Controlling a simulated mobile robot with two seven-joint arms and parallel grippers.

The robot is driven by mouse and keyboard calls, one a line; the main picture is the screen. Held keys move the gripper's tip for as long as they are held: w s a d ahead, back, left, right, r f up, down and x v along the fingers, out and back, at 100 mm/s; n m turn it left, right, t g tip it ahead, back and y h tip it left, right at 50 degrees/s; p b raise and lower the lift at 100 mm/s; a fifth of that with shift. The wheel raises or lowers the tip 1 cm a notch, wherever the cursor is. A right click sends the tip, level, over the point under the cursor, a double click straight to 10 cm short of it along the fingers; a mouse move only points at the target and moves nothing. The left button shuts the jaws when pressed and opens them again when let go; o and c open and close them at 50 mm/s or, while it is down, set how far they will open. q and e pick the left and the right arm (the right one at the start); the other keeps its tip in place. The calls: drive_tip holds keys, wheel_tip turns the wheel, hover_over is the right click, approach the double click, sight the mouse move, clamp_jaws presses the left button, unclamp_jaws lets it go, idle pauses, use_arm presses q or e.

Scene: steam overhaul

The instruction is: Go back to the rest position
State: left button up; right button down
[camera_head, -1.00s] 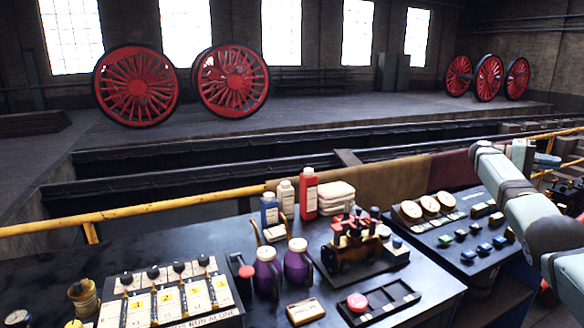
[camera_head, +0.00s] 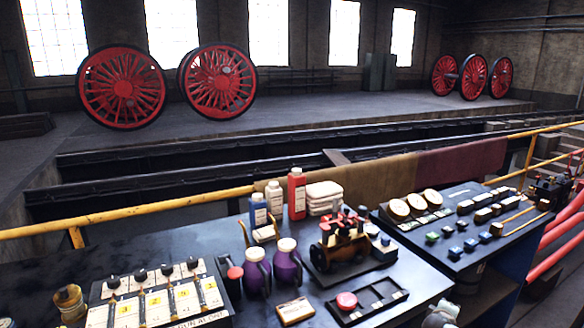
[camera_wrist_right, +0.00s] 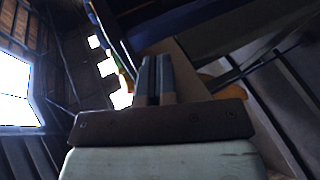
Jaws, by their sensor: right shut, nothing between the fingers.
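My right gripper (camera_wrist_right: 157,78) shows in the right wrist view with its two fingers together and nothing between them. In the head view only a small pale metallic part, probably of my right arm, shows at the bottom edge, right of the small black tray. My left gripper is in no view. The dark workbench (camera_head: 190,250) stands in front of me, and no gripper shows over the things on it.
On the bench are a lever panel (camera_head: 160,300), purple jugs (camera_head: 287,265), a small engine model (camera_head: 342,240), bottles and a black tray (camera_head: 367,298). A gauge console (camera_head: 455,225) stands at right. A yellow rail (camera_head: 130,212) runs behind.

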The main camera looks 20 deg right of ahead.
drive_tip(key=s+a+f+n+t+y, duration=0.1)
drive_tip(key=s+a+f+y, duration=0.25)
drive_tip(key=s+a, duration=0.4)
drive_tip(key=s+a+f+n+t+y, duration=0.15)
drive_tip(key=s+a+y, duration=0.25)
drive_tip(key=s+a, duration=0.4)
drive_tip(key=s+a+f+y, duration=0.4)
drive_tip(key=s+a, duration=0.2)
drive_tip(key=a, duration=0.3)
drive_tip(key=s+a+r+y, duration=0.3)
drive_tip(key=s+a, duration=0.3)
drive_tip(key=a+m+t, duration=0.2)
drive_tip(key=a+m, duration=0.3)
drive_tip(key=a, duration=0.8)
wheel_tip(320, 180, up, 10)
drive_tip(key=p, duration=0.9)
drive_tip(key=shift+w, duration=0.15)
drive_tip(key=shift+a+m, duration=0.1)
drive_tip(key=shift+m, duration=0.15)
